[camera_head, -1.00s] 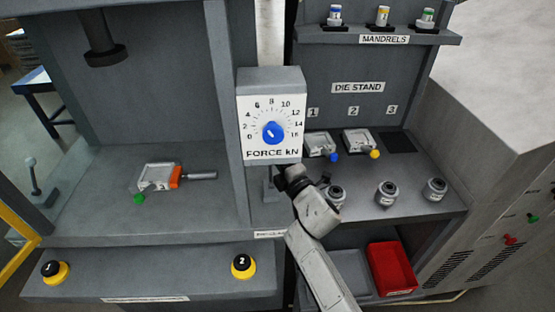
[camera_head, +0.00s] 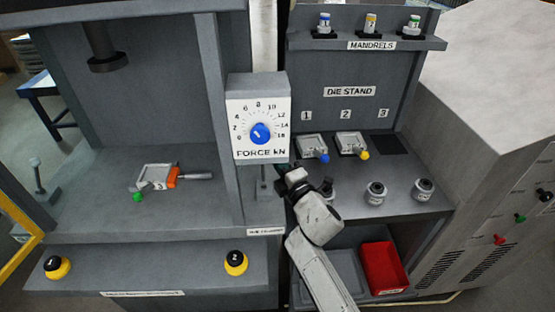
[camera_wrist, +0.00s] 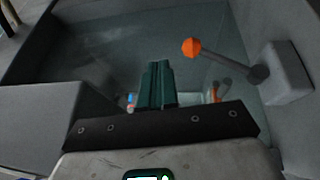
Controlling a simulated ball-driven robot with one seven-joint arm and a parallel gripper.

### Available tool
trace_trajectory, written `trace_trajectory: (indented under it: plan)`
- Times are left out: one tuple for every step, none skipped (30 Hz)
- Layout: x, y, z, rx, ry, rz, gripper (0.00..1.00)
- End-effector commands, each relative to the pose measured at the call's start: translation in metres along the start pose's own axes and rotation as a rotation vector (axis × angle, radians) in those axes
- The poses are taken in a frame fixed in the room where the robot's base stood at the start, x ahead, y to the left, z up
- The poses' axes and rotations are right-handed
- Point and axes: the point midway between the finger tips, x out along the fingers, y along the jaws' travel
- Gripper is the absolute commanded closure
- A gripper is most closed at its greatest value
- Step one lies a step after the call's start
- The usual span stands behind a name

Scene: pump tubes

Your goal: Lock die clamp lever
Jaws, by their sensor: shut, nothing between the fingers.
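A lever with an orange ball knob (camera_wrist: 191,46) and a grey rod is mounted on a grey block at the right of the wrist view. I take it for the die clamp lever; I cannot tell it apart in the head view. My gripper (camera_wrist: 157,85) is shut and empty, with dark green fingers left of and below the knob, apart from it in the picture. In the head view my gripper (camera_head: 285,170) is just below the force dial box (camera_head: 258,122), its fingertips hard to see. A die (camera_head: 155,178) with a green knob and an orange part lies on the press bed.
The press upright (camera_head: 222,120) stands left of my gripper. The die stand (camera_head: 350,90) is to the right, with two dies and several round fittings. A red bin (camera_head: 384,268) sits below. The press bed's front is clear.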

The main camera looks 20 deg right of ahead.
Motion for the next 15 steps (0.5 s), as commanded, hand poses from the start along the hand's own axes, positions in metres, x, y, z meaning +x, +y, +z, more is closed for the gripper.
trace_trajectory:
  plan:
    - [-0.007, 0.007, 0.001, -0.001, -0.001, -0.001, 1.00]
    - [-0.011, 0.010, 0.001, -0.001, -0.001, 0.000, 1.00]
    - [-0.017, 0.013, 0.002, 0.001, -0.001, -0.002, 1.00]
    - [-0.021, 0.016, 0.003, -0.001, -0.002, -0.001, 1.00]
    - [-0.025, 0.018, 0.002, 0.000, -0.001, -0.002, 1.00]
    - [-0.032, 0.021, 0.003, 0.000, -0.002, -0.002, 1.00]
    - [-0.036, 0.024, 0.003, 0.000, -0.002, -0.002, 1.00]
    - [-0.041, 0.026, 0.003, 0.001, -0.002, -0.003, 1.00]
    - [-0.046, 0.030, 0.004, 0.001, -0.002, -0.001, 1.00]
    - [-0.051, 0.032, 0.003, 0.001, 0.000, -0.002, 1.00]
    - [-0.055, 0.035, 0.004, 0.001, 0.000, -0.002, 1.00]
    - [-0.060, 0.038, 0.004, 0.001, 0.000, -0.002, 1.00]
    - [-0.064, 0.039, 0.004, 0.002, 0.000, -0.002, 1.00]
    - [-0.066, 0.040, 0.004, 0.001, 0.000, -0.002, 1.00]
    - [-0.070, 0.042, 0.004, 0.001, 0.001, -0.001, 1.00]
